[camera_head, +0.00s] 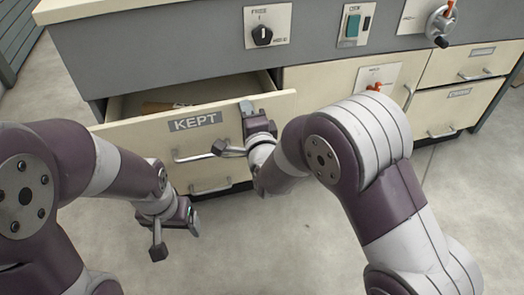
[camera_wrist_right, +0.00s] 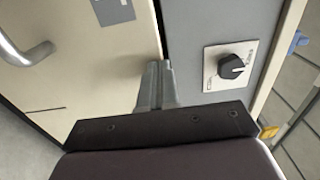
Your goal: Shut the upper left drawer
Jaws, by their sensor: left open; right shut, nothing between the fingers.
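The upper left drawer (camera_head: 215,115) is a cream drawer labelled KEPT with a metal bar handle (camera_head: 196,154). It stands partly open, and something brown lies inside it. My right gripper (camera_head: 246,107) is shut and empty, with its fingertips at the top edge of the drawer front, right of the label. In the right wrist view its closed fingers (camera_wrist_right: 157,85) lie over the edge of the drawer front (camera_wrist_right: 100,60); I cannot tell if they touch it. My left gripper (camera_head: 176,232) is open and empty, low in front of the cabinet, below the drawer.
A lower drawer handle (camera_head: 211,188) shows under the KEPT drawer. The panel above holds a black knob (camera_head: 262,36), a teal switch (camera_head: 352,25) and a crank (camera_head: 441,24). More drawers (camera_head: 455,107) are at the right. Bare floor (camera_head: 280,240) lies in front.

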